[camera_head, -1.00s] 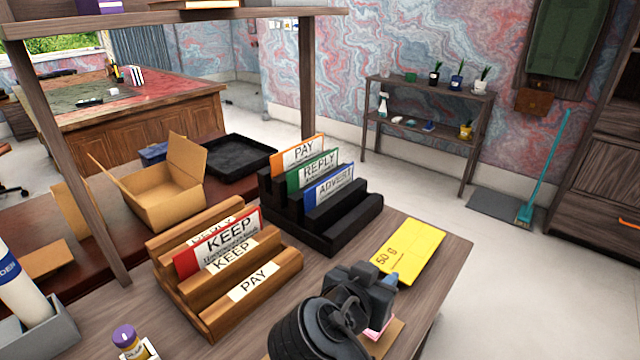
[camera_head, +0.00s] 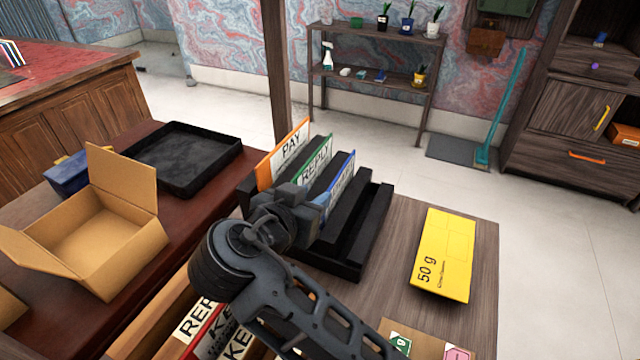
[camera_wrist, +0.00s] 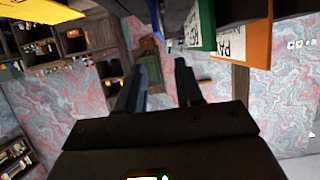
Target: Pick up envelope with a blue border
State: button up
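The blue-bordered envelope (camera_head: 346,172) stands upright in the front part of the black stepped rack (camera_head: 368,222). Its lower left part is hidden behind my gripper (camera_head: 318,203). In the wrist view, my gripper (camera_wrist: 160,66) has its two fingers apart, with a gap and nothing clearly held between them. The blue edge shows narrowly at the top of the wrist view (camera_wrist: 161,12), beyond the fingertips. Whether the fingers touch the envelope cannot be told. A green-bordered envelope (camera_head: 316,160) and an orange-bordered one (camera_head: 285,152) stand behind it in the same rack.
A yellow parcel marked 50 g (camera_head: 445,255) lies right of the rack. A wooden rack with envelopes (camera_head: 150,325) is at the lower left, partly under my arm. A desk post (camera_head: 276,75) rises behind the black rack. An open cardboard box (camera_head: 110,240) and black tray (camera_head: 190,155) stand left.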

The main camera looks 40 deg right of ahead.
aim_at(336, 178)
jog(key=p+x, duration=0.2)
jog(key=x, duration=1)
jog(key=shift+r, duration=0.15)
jog(key=shift+a, duration=0.1)
grip_shut()
